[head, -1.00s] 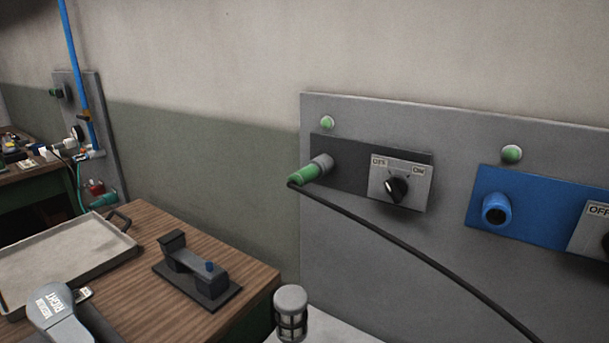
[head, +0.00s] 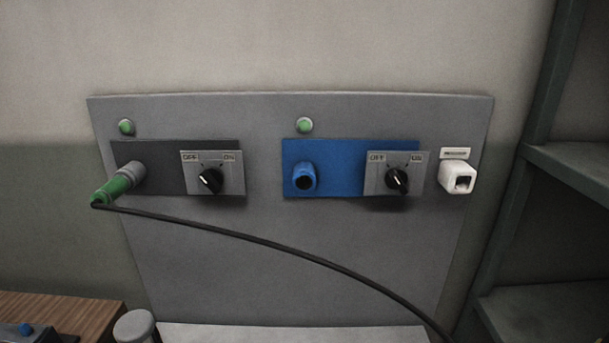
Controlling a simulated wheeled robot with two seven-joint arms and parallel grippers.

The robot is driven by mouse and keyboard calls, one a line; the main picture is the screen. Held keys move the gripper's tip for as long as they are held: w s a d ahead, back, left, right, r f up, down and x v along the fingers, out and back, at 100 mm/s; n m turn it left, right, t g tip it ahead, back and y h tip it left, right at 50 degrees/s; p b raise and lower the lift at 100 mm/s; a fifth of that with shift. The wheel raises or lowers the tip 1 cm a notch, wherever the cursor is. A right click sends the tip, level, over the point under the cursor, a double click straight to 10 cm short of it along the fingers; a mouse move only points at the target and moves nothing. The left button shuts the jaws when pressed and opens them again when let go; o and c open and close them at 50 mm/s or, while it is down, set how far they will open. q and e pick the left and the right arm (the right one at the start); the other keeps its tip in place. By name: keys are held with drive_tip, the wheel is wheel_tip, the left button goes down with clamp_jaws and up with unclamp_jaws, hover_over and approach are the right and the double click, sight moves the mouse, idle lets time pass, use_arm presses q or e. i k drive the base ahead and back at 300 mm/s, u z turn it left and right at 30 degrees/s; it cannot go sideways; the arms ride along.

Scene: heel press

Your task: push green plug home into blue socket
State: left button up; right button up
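The green plug (head: 112,190) sits at the grey socket (head: 131,175) on the dark plate at the left of the wall panel. A black cable (head: 270,241) runs from the plug down to the lower right. The blue socket (head: 304,178) on the blue plate (head: 337,160) has a dark, empty opening. Neither of my grippers shows in the head view.
Each plate has a rotary OFF/ON switch, one on the dark plate (head: 211,181) and one on the blue plate (head: 397,181). A white outlet (head: 458,178) is at the right. Shelving (head: 535,130) stands right. A wooden table corner (head: 75,312) and a grey-capped post (head: 134,325) are lower left.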

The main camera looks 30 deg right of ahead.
sight(112, 190)
drive_tip(key=z, duration=0.6)
drive_tip(key=k, duration=1.35)
drive_tip(key=z, duration=0.25)
drive_tip(key=i, duration=0.4)
drive_tip(key=u, duration=1.35)
drive_tip(key=i, duration=1.15)
